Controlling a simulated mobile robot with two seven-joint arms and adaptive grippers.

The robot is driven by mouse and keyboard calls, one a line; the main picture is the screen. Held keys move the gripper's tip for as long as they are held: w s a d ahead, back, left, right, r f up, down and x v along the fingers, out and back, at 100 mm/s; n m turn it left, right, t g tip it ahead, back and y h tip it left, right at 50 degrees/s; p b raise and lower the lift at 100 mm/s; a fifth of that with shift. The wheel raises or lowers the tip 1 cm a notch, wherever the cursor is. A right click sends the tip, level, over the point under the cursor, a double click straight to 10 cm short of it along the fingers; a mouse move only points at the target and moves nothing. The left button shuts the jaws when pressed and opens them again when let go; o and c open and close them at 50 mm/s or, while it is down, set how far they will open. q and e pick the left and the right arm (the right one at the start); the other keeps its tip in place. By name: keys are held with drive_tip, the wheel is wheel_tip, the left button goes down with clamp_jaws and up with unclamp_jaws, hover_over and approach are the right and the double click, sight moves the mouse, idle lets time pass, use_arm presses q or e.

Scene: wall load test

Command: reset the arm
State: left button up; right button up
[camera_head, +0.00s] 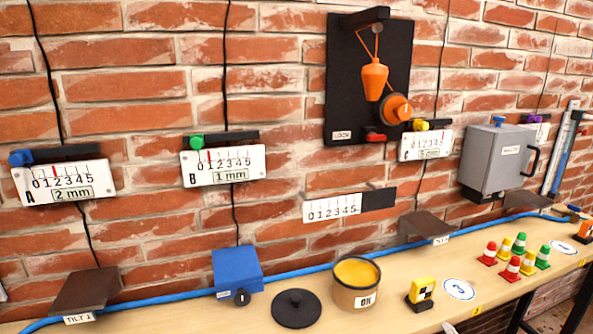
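A black wall panel (338,60) carries an orange cone-shaped weight (374,78) hung from a black bracket (364,17) at its top. An orange round knob (396,107) sits at the panel's lower right, touching or close to the weight in the picture. A red lever (375,136) is at the panel's bottom edge, beside a small white label (342,135). Which part is the arm, I cannot tell for certain. Neither of my grippers shows in the head view.
Wall scales A (85,186), B (222,175) and C (424,152) and an unlettered scale (332,208) hang on brick. A grey box (492,155) is at right. The bench holds a blue block (237,268), black lid (297,308), yellow-filled pot (355,299) and several small cones (513,267).

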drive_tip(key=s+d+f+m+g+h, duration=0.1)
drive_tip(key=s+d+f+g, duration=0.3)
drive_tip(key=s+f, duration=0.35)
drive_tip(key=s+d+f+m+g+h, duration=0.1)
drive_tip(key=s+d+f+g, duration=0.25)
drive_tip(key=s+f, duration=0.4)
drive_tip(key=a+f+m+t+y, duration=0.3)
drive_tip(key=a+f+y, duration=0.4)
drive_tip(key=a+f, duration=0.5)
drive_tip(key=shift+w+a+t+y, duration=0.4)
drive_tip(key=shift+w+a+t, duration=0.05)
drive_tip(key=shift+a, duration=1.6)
